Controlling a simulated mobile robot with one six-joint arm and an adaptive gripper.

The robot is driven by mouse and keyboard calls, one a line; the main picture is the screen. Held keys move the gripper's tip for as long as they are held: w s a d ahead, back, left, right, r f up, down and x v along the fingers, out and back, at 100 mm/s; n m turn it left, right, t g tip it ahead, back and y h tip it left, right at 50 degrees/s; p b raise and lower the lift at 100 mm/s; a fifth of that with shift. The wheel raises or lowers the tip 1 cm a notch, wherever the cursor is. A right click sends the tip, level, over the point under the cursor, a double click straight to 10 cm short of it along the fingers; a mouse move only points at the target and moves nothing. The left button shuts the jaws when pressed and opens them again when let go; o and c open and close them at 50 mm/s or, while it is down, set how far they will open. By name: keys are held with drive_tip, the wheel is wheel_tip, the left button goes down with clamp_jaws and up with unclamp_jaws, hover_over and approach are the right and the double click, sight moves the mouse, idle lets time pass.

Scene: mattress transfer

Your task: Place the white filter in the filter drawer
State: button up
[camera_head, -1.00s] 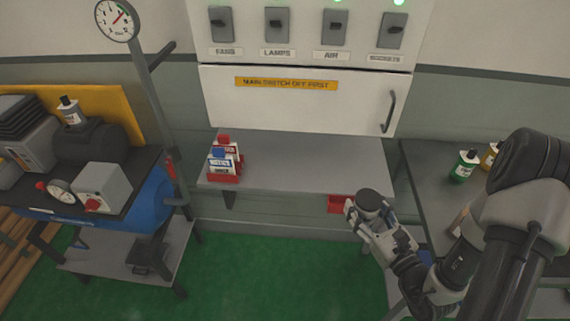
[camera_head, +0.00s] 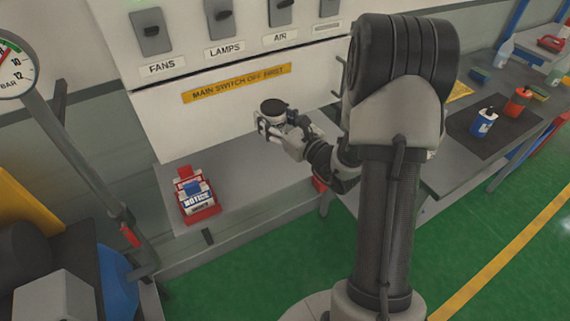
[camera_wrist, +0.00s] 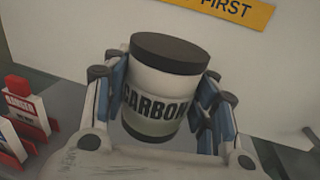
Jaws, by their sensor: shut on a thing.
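My gripper (camera_head: 268,122) is shut on a white canister with a dark lid (camera_head: 274,108), held upright above the grey shelf in front of the cabinet. In the wrist view the canister (camera_wrist: 160,82) reads "CARBON" and sits between the blue-padded fingers of my gripper (camera_wrist: 165,105). It is the only filter-like thing I can make out. No filter drawer can be made out in these views. My arm hides part of the cabinet's right side and the shelf's right end.
A red holder (camera_head: 203,215) with notice tags stands on the shelf (camera_head: 240,181), left of my gripper. The white cabinet panel (camera_head: 230,115) is close behind the canister. A bench at right (camera_head: 450,175) carries bottles. Green floor (camera_head: 235,285) is open in front.

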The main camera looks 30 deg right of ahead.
wheel_tip(320, 180, down, 19)
drive_tip(key=b, duration=0.6)
drive_tip(key=shift+f, duration=0.2)
drive_tip(key=o, duration=1.1)
drive_tip(key=shift+r, duration=0.1)
drive_tip(key=shift+o, duration=0.2)
